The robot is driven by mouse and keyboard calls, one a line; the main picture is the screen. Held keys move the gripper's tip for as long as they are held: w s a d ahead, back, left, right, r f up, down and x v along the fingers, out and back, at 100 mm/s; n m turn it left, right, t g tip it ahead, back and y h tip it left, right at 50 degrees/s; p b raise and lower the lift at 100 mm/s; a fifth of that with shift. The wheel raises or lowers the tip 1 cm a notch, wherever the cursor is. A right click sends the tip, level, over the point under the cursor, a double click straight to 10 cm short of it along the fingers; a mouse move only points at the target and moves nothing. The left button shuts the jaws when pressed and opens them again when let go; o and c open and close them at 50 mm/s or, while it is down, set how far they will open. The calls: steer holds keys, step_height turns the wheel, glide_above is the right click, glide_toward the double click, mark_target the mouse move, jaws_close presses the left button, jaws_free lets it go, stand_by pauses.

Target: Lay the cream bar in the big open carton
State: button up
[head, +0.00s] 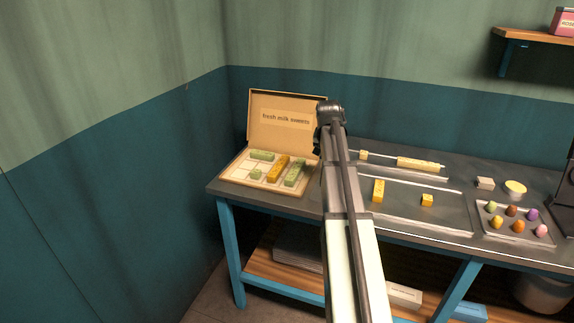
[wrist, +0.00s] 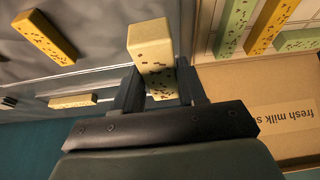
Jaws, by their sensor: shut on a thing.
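My gripper (wrist: 157,82) is shut on the cream bar (wrist: 150,36), a pale block with dark specks that sticks out past the fingertips in the wrist view. The big open carton (head: 232,178) stands at the left end of the bench, its lid raised and marked "fresh milk sweets". It holds green bars (head: 295,172), a yellow bar (head: 278,168) and a small green cube (head: 256,174), with some empty cells. In the wrist view the carton (wrist: 212,45) lies to the right of the held bar. In the head view my arm hides the fingers and the cream bar.
A metal tray (head: 440,222) right of my arm holds a yellow bar (head: 378,190) and a yellow cube (head: 427,200). A tray of several coloured sweets (head: 512,212) stands further right. The wall rises close behind the carton.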

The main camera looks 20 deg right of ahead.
steer(key=w+a+f+n, duration=0.2)
steer(key=w+a+n, duration=0.1)
steer(key=w+a, duration=1.6)
steer(key=w+r+m+g+h, duration=0.1)
steer(key=w+m+g+h, duration=0.15)
steer(key=w+m, duration=0.75)
steer(key=shift+s+a+f+m+g+y, duration=0.1)
steer(key=shift+s+f+m+g+y, duration=0.5)
steer(key=shift+f+m, duration=1.1)
steer(key=shift+s+a+f+m+g+y, duration=0.15)
steer(key=shift+s+f+m+g, duration=0.7)
steer(key=shift+f+m, duration=0.9)
steer(key=shift+s+a+f+m+g+y, duration=0.1)
steer(key=shift+s+f+m+g+y, duration=0.65)
steer(key=shift+m, duration=1.5)
steer(key=shift+s+f+t+h, duration=0.15)
steer(key=shift+f+t+h, duration=0.1)
steer(key=shift+f+h, duration=0.15)
